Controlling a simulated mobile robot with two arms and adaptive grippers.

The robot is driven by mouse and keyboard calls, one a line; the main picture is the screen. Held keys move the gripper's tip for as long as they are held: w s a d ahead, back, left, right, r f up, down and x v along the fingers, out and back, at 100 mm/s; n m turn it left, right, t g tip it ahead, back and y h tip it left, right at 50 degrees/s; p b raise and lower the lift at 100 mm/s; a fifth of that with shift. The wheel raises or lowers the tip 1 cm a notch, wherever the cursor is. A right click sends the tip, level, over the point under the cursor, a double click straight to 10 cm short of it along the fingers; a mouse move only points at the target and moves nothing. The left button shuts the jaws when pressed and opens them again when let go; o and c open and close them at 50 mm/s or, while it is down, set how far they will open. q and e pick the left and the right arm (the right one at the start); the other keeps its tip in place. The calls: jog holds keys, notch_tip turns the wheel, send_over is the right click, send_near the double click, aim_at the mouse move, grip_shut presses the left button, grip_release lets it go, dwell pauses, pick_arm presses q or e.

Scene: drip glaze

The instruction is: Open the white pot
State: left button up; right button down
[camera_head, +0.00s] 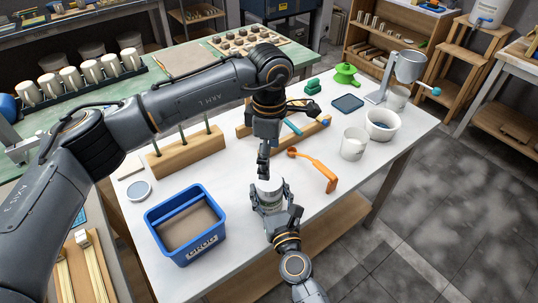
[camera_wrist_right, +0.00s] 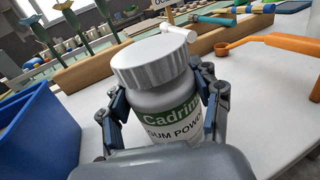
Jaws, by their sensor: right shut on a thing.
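The white pot (camera_head: 268,186) stands upright near the front edge of the white table. In the right wrist view, the pot (camera_wrist_right: 165,100) has a ribbed white lid (camera_wrist_right: 153,62) seated on top and a green-and-white label reading in part "GUM POWD". My right gripper (camera_head: 270,200) is shut around the pot's body, one finger on each side below the lid. My left gripper (camera_head: 263,163) points down just above the lid in the head view. Its fingers look narrow from this side, and I cannot tell whether they are open or whether they touch the lid.
A blue bin (camera_head: 187,222) marked "GROG" stands left of the pot. An orange scoop (camera_head: 318,167) lies to the right. A white cup (camera_head: 353,145) and a white bucket (camera_head: 381,125) stand farther right. A wooden block with rods (camera_head: 188,150) is behind. The front right tabletop is clear.

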aim_at(269, 194)
pick_arm(q)
jog(key=m, duration=0.4)
jog(key=shift+m, duration=0.3)
pick_arm(e)
jog(key=shift+f, duration=0.1)
pick_arm(q)
jog(key=m, duration=0.6)
jog(key=shift+m, duration=0.4)
jog(key=m, duration=1)
jog(key=shift+f, duration=0.1)
jog(key=shift+m, duration=0.3)
jog(key=shift+f, duration=3.9)
